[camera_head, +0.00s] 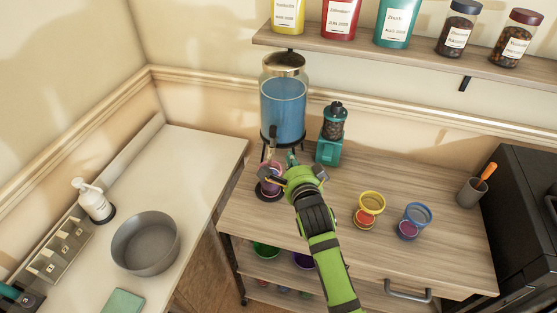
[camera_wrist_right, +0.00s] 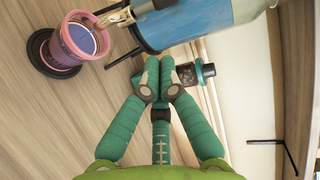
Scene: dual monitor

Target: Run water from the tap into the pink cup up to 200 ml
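The pink cup (camera_head: 268,186) stands upright on a dark round base on the wooden cart, below the tap (camera_head: 271,143) of a glass dispenser (camera_head: 283,108) holding blue water. In the right wrist view the cup (camera_wrist_right: 82,42) looks lilac inside; no volume marks are readable. The tap (camera_wrist_right: 116,16) is partly cut off there, close above the cup's rim. My right gripper (camera_head: 289,163) is right of the tap and cup, apart from the cup. In the wrist view its teal fingertips (camera_wrist_right: 166,78) come together with nothing visible between them. My left gripper is not seen.
A teal grinder (camera_head: 329,145) stands right of the dispenser. A yellow-rimmed cup (camera_head: 368,208) and a blue-rimmed cup (camera_head: 413,219) stand on the right of the cart. A shelf (camera_head: 420,58) with jars hangs above. A grey bowl (camera_head: 146,243) is on the left counter.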

